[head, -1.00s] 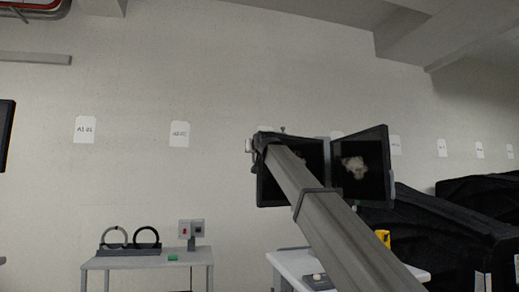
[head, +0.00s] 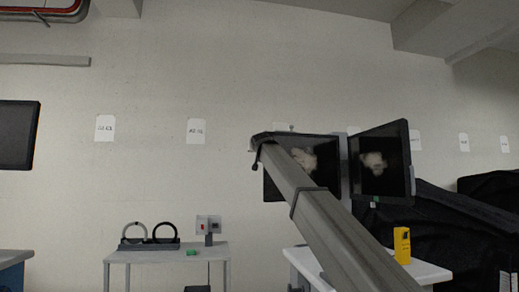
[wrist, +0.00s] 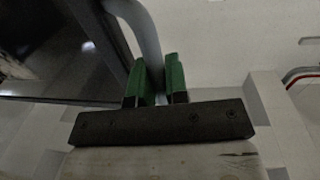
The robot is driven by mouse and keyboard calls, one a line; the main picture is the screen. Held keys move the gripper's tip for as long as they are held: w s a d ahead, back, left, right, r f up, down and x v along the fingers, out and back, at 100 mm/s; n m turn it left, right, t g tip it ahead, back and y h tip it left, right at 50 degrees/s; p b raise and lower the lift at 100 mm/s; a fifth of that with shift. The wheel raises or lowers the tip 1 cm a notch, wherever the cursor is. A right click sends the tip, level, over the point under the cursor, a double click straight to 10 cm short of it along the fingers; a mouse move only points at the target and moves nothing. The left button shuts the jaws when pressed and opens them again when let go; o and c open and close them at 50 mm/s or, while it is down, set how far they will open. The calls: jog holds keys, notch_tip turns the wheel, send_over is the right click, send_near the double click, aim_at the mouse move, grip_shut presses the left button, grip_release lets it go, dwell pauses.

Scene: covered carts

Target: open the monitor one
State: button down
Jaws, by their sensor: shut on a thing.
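Two dark monitors show side by side in the head view, each with a pale blurry image: a left one (head: 322,178) behind my arm and an angled right one (head: 384,185). In the wrist view my gripper (wrist: 156,76) has its green fingers on either side of a pale grey bar (wrist: 143,30) and is shut on it. A dark glossy screen (wrist: 60,50) is just left of the bar. In the head view my arm crosses the left monitor and ends at its upper left edge. The fingers are not discernible there.
A white table (head: 430,271) stands below the monitors with a yellow object (head: 402,245) on it. Black covered carts (head: 450,235) fill the right. A small table (head: 165,254) with two rings (head: 150,235) stands left. Another dark screen (head: 18,135) is at the left edge.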

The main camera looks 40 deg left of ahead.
jog(key=shift+a, duration=0.15)
jog(key=c, duration=1.4)
grip_release()
jog(key=v, duration=1)
jog(key=shift+s+d, duration=0.2)
jog(key=shift+d, duration=0.1)
